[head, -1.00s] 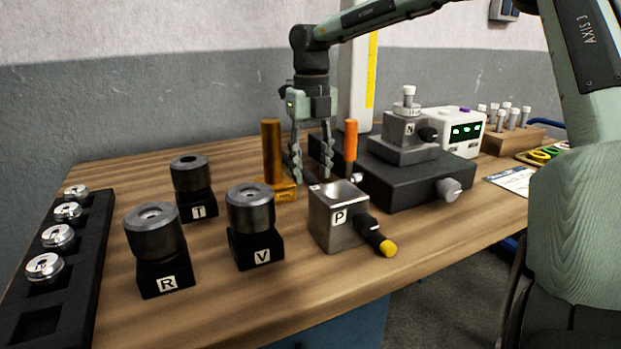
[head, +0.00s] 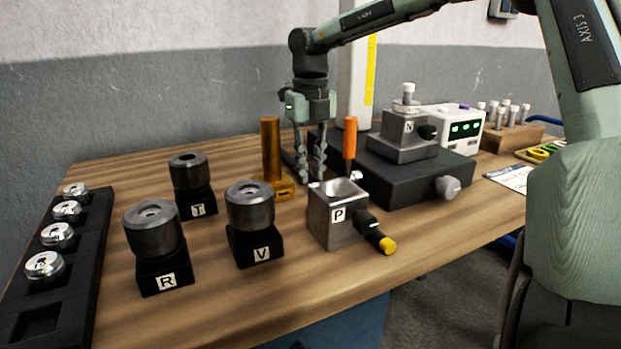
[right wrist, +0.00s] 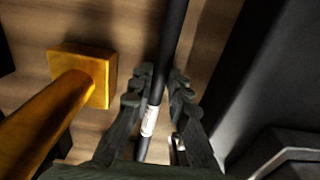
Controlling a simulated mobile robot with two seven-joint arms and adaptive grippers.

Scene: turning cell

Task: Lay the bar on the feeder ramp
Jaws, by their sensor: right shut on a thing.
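The bar (right wrist: 173,45) is a dark, slim rod with a white label, seen lengthwise in the right wrist view. My right gripper (head: 310,178) is low over the back of the bench, between a brass post and a dark instrument base. In the right wrist view its fingers (right wrist: 160,88) are shut around the bar, near the label. The bar's far end runs out of that view. I cannot identify a feeder ramp in either view. My left gripper is not in view.
The brass post (head: 271,150) stands close left of the gripper, the dark base (head: 415,182) close right. An orange handle (head: 350,138) and metal block P (head: 337,228) are nearby. Holders T (head: 190,172), V (head: 250,205) and R (head: 153,230) stand left.

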